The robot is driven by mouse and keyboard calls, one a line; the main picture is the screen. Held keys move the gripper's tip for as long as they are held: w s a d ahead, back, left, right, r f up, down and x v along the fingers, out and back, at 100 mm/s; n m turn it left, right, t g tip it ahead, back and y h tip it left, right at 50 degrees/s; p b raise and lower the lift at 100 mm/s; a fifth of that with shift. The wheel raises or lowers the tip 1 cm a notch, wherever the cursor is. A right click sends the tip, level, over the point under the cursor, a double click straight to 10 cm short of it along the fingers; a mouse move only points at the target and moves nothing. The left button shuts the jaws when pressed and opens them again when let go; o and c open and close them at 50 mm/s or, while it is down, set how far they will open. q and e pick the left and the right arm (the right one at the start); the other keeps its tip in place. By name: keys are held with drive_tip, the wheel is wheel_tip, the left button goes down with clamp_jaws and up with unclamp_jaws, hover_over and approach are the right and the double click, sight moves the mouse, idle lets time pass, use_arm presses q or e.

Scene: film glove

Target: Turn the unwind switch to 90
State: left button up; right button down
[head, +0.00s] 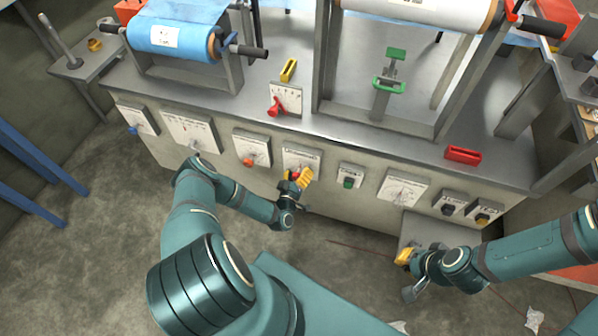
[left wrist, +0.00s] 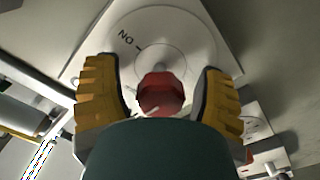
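A switch panel (head: 301,156) on the front of the machine carries a red knob, and my left gripper (head: 297,179) is right in front of it. In the left wrist view the red knob (left wrist: 161,94) stands on a round pale dial (left wrist: 190,35) with an "ON" mark at its upper left. The yellow fingers of my left gripper (left wrist: 160,100) are spread on both sides of the knob, with gaps showing. The panel's label is too small to read. My right gripper (head: 405,262) is low at the right, near the machine front; its opening is unclear.
An orange-knob panel (head: 251,147) is left of the switch and a green-button panel (head: 349,175) is right of it. A red lever (head: 274,107) and a green clamp (head: 389,84) are on the bench above. Open floor lies at the left.

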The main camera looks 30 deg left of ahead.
use_arm(q)
clamp_jaws()
drive_tip(key=shift+m, duration=0.4)
drive_tip(key=m+p, duration=0.1)
drive_tip(key=m, duration=0.2)
drive_tip(key=shift+m, duration=0.4)
drive_tip(key=m+p, duration=0.1)
drive_tip(key=m, duration=0.3)
drive_tip(key=shift+m, duration=0.3)
drive_tip(key=m, duration=0.4)
drive_tip(key=shift+d+p, duration=0.1)
drive_tip(key=shift+p, duration=0.25)
drive_tip(key=m, duration=0.4)
drive_tip(key=shift+f+m, duration=0.1)
drive_tip(key=shift+m, duration=0.2)
drive_tip(key=shift+s, duration=0.1)
